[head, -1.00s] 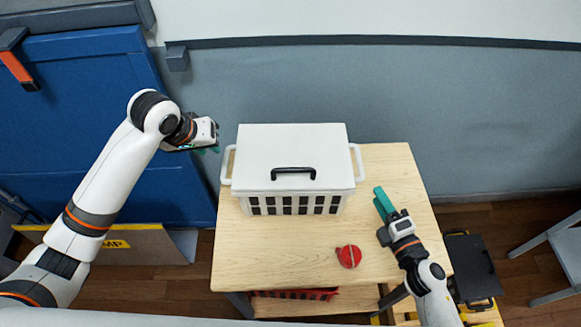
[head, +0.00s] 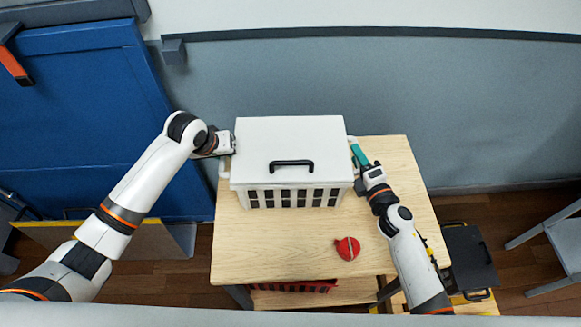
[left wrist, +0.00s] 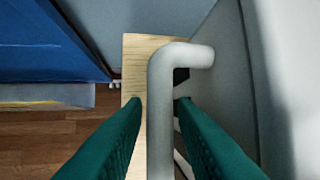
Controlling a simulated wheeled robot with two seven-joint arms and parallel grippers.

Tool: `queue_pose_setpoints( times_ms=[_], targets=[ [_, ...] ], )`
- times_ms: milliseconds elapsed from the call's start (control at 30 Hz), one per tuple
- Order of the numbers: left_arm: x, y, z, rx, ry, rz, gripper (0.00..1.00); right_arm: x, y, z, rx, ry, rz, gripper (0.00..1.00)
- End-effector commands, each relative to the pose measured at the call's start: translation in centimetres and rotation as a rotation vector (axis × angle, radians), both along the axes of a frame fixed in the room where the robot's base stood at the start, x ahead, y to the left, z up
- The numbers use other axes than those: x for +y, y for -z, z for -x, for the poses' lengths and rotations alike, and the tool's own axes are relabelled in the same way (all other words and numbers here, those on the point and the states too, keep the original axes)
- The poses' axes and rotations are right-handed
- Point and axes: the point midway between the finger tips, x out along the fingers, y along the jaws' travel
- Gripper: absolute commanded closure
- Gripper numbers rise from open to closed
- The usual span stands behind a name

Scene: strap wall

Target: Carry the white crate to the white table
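The white crate (head: 292,142), with a closed lid and a black lid handle, stands on a light wooden table (head: 285,245). My left gripper (head: 228,144) is at the crate's left side handle. In the left wrist view its teal fingers (left wrist: 158,105) are on either side of the white handle (left wrist: 162,90), with a gap showing on the left, so it is open around it. My right gripper (head: 360,155) is at the crate's right side; the crate's right handle is mostly hidden and its grip is unclear. No white table is in view.
A red round object (head: 347,248) lies on the table in front of the crate. A red basket (head: 290,287) sits on a shelf below. A grey-blue wall (head: 460,110) is behind, a blue panel (head: 90,100) at left and a grey chair (head: 550,240) at right.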

Motion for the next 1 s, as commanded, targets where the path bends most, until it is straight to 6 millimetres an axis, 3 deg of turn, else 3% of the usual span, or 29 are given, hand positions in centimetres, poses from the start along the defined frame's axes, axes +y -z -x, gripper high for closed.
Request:
queue_pose_setpoints(
  times_ms=[367, 533, 633, 1000],
  targets=[
    [-0.09, 0.48, -0.23, -0.001, 0.001, 0.0, 0.75, 0.23, 0.03, -0.5, 0.001, -0.001, -0.001, 0.6],
    [-0.08, 0.46, -0.23, -0.001, 0.001, 0.0, 0.99, 0.22, 0.03, -0.5, 0.0, 0.0, -0.001, 0.85],
    [-0.08, 0.46, -0.23, -0.001, 0.001, 0.0, 1.0, 0.21, 0.03, -0.5, 0.0, 0.0, -0.001, 1.0],
    [-0.07, 0.3, -0.3, -0.004, 0.001, 0.0, 1.0, 0.2, -0.11, -0.53, -0.002, 0.0, -0.001, 1.0]
  ],
)
